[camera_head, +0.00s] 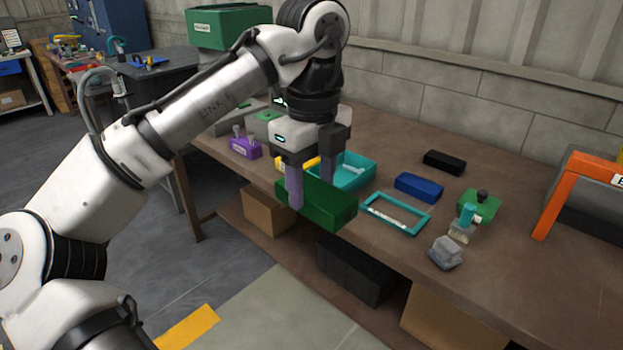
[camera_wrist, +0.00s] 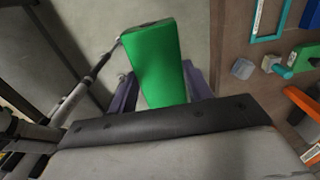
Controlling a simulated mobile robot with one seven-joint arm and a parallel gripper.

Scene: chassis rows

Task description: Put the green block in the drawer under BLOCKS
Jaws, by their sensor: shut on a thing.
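The green block (camera_head: 333,207) is a long dark-green box. My gripper (camera_head: 311,187) is shut on it, one grey-purple finger on each side, and holds it in the air by the bench's front edge. In the wrist view the block (camera_wrist: 157,62) shows bright green between the fingers, with floor behind it. An orange frame (camera_head: 570,185) stands at the right of the bench, with a dark grey body (camera_head: 590,208) behind it. Its white label is cut by the picture edge and only a first letter shows. No drawer can be made out clearly.
On the brown bench (camera_head: 385,265) are a teal bin (camera_head: 355,178), a teal frame (camera_head: 397,226), a blue block (camera_head: 418,187), a black block (camera_head: 444,162), a green piece (camera_head: 482,208), a brush (camera_head: 463,224) and a grey lump (camera_head: 445,252). Boxes sit below.

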